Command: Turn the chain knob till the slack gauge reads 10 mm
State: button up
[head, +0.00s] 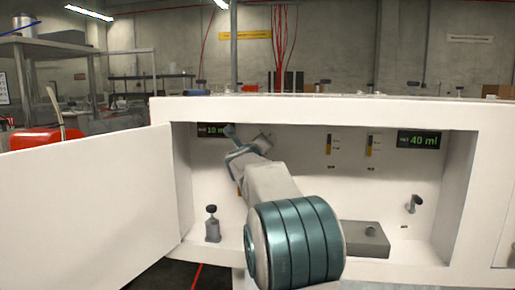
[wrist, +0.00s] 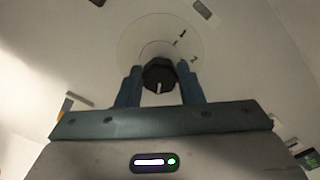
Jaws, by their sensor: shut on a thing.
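My gripper (wrist: 160,80) is shut on the knob, one finger on each side. In the head view my arm reaches into the white cabinet and hides the knob. A left display (head: 212,130) shows a green 10; its unit and small red label are hard to read. A right display (head: 419,140) reads 40 ml. I cannot tell from the labels which is the slack gauge.
An open white door (head: 85,205) stands left of the cabinet. Inside are a grey post with a black knob (head: 212,223), a grey block (head: 364,238), a small lever (head: 414,203) and two narrow gauges (head: 331,148) on the back wall. The right part has free room.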

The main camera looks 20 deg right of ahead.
jog(key=shift+d, duration=0.1)
jog(key=o, duration=1)
jog(key=shift+c, duration=0.2)
jog(key=shift+s, duration=0.1)
jog(key=v, duration=1.3)
jog(key=shift+s+a, duration=0.25)
jog(key=shift+a, duration=0.05)
